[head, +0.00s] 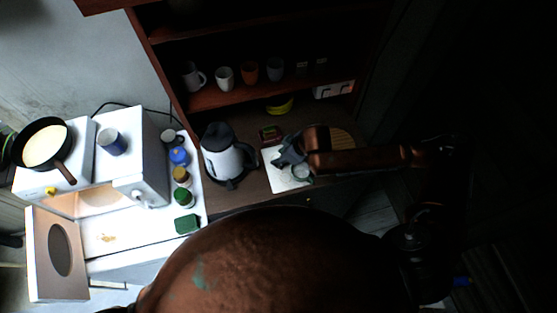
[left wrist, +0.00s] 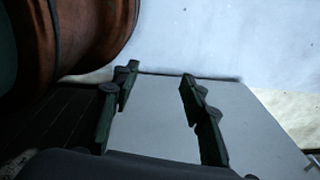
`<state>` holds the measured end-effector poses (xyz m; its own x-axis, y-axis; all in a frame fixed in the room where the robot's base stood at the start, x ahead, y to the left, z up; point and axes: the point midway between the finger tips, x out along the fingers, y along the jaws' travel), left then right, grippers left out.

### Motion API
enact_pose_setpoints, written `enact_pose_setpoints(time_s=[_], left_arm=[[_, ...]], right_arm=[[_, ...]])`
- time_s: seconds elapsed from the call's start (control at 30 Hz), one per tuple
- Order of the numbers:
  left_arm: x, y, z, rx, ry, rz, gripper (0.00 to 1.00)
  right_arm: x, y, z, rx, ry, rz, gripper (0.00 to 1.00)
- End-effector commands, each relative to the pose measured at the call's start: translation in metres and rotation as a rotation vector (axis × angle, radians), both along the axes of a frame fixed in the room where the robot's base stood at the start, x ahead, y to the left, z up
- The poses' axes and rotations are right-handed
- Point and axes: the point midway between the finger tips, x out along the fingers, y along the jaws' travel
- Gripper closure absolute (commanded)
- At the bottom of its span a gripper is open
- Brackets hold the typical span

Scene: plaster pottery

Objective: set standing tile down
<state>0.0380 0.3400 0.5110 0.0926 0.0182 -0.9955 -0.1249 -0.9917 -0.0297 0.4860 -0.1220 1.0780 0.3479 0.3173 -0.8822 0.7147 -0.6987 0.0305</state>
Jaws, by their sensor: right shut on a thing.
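My right gripper (head: 290,152) reaches in from the right over the brown counter. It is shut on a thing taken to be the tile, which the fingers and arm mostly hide. I cannot tell how the tile is tilted or whether it touches the surface below. Under the gripper lies a white flat board (head: 285,184), with a small round greenish thing (head: 302,171) at its right. In the left wrist view my left gripper (left wrist: 160,105) is open, with nothing between its fingers, in front of a pale flat surface. It does not show in the head view.
A kettle (head: 222,158) stands left of the board, and a small dark red thing (head: 270,134) lies behind it. A round wooden board (head: 341,139) is partly behind my right arm. Shelves with several cups (head: 249,72) rise behind. Jars (head: 181,175) stand on the left.

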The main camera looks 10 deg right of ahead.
Motion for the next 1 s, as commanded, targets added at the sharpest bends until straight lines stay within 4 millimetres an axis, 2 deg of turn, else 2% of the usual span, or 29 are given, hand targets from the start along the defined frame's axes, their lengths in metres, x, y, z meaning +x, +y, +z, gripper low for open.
enact_pose_setpoints(time_s=[0.1, 0.3, 0.7, 0.73, 1.0], left_arm=[[0.003, 0.000, -0.021, 0.000, -0.004, -0.001, 0.60], [0.018, -0.001, -0.044, -0.001, -0.022, -0.005, 0.60], [0.008, 0.000, -0.044, 0.000, -0.010, -0.002, 0.60], [0.008, 0.000, -0.044, 0.000, -0.010, -0.002, 0.60], [0.007, 0.000, -0.044, 0.000, -0.009, -0.002, 0.60]], right_arm=[[0.001, -0.001, -0.018, -0.001, 0.001, -0.002, 0.92], [0.000, -0.003, -0.035, 0.000, 0.001, -0.007, 0.92], [0.000, -0.003, -0.035, 0.001, 0.002, -0.007, 0.92], [0.000, -0.003, -0.035, 0.001, 0.002, -0.007, 0.69], [0.000, -0.003, -0.035, 0.000, 0.001, -0.008, 0.52]])
